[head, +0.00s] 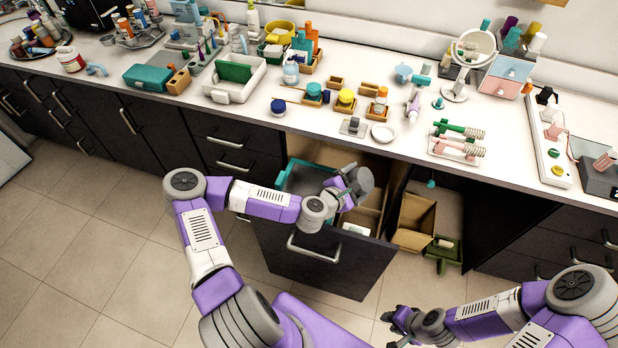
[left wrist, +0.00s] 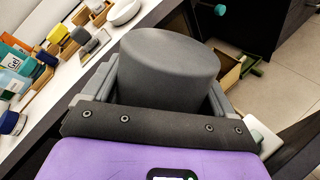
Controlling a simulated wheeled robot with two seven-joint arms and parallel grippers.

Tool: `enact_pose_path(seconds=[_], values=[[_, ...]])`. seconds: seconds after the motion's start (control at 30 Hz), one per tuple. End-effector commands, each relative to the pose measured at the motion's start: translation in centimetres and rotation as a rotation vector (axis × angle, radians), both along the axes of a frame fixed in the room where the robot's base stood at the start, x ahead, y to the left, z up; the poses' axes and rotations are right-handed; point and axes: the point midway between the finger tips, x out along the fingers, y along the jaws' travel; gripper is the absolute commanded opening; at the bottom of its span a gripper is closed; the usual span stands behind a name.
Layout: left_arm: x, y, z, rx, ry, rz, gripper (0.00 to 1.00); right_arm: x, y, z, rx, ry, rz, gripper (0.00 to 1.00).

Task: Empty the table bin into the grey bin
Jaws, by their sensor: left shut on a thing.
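My left gripper (head: 350,186) is shut on a plain grey round container (left wrist: 170,62), which looks like the table bin. In the head view the container (head: 362,181) is tilted above the open drawer (head: 330,262), in front of the counter. Its opening and contents are hidden in both views. I cannot clearly make out a separate grey bin. My right gripper (head: 397,328) is low at the bottom of the head view, away from the counter; its fingers look apart and empty.
The drawer holds a teal-edged tray (head: 290,178). An open cardboard box (head: 412,222) and a green dustpan-like item (head: 443,253) are right of it, below the counter. The white countertop (head: 330,135) is crowded with small bottles, jars and trays. The tiled floor at left is clear.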

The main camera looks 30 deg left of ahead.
Motion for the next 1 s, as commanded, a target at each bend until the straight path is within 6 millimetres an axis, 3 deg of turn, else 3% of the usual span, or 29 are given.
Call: enact_pose_path(seconds=[0.2, 0.37, 0.73, 1.0], values=[[2.2, 2.5, -1.1, 0.004, -0.005, -0.183, 0.72, 0.0, 0.0, 0.9, 0.0, 0.0, 0.0, 0.33], [2.4, 4.7, -2.1, 0.012, -0.01, -0.332, 0.72, 0.0, 0.0, 1.4, 0.0, 0.0, 0.0, 0.33], [-1.1, 10.5, -4.1, 0.017, -0.013, -0.635, 0.72, 0.0, 0.0, 2.4, 0.0, 0.0, 0.0, 0.33], [-2.8, 11.9, -4.4, 0.034, -0.018, -0.716, 0.72, 0.0, 0.0, 2.6, 0.0, 0.0, 0.0, 0.33]])
